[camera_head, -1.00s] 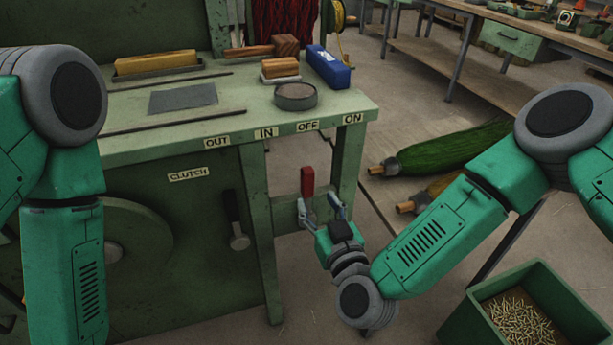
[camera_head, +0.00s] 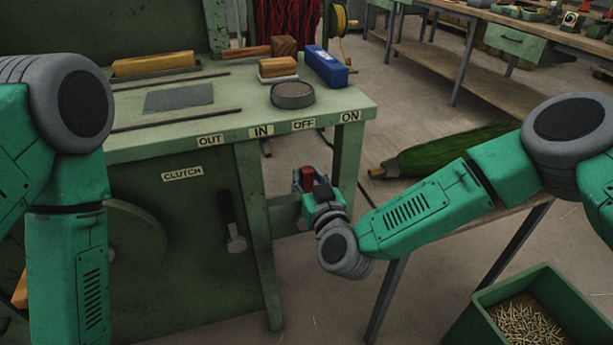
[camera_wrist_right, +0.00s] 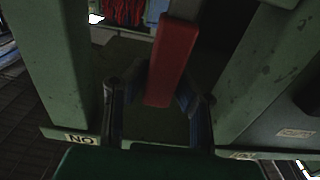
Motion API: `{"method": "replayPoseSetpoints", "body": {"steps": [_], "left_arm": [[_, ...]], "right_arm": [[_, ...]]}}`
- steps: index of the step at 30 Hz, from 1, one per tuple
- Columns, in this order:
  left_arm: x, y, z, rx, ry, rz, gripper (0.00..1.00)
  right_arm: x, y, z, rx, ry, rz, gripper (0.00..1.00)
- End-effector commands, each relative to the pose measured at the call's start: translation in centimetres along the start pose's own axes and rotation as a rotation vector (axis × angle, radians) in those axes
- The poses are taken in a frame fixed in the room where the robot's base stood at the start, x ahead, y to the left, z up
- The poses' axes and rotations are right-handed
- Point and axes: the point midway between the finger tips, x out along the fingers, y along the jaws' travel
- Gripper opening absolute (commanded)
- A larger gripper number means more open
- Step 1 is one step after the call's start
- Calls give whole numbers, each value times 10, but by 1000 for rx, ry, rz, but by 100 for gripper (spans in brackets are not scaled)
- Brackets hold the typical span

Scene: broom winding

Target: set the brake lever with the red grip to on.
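The brake lever's red grip (camera_head: 308,179) shows below the bench edge, under the OFF label (camera_head: 303,125) and left of the ON label (camera_head: 350,116). My right gripper (camera_head: 308,187) is at the grip, and its wrist hides the lower part of the lever. In the right wrist view the red grip (camera_wrist_right: 170,62) stands slightly tilted between the two fingers of my right gripper (camera_wrist_right: 155,105). The fingers are apart, with a clear gap on the left side; contact on the right side cannot be told. My left arm shows at the left, but its gripper is out of view.
A dark clutch lever (camera_head: 230,215) hangs left of the bench leg (camera_head: 259,230). The green bench (camera_head: 230,118) overhangs the brake lever. A bin of small metal pieces (camera_head: 525,320) stands at lower right. A green broom head (camera_head: 440,150) lies to the right.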

Motion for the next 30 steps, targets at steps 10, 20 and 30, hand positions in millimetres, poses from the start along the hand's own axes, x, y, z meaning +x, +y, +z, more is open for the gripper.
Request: {"method": "replayPoseSetpoints", "body": {"steps": [10,20,30], "left_arm": [[-3,0,0,-1,0,0,40],[-1,0,0,0,0,0,40],[-1,0,0,0,0,0,40]], "right_arm": [[0,14,1,82,-1,5,0],[0,50,10,347,-2,4,0],[0,52,11,369,-1,5,0]]}}
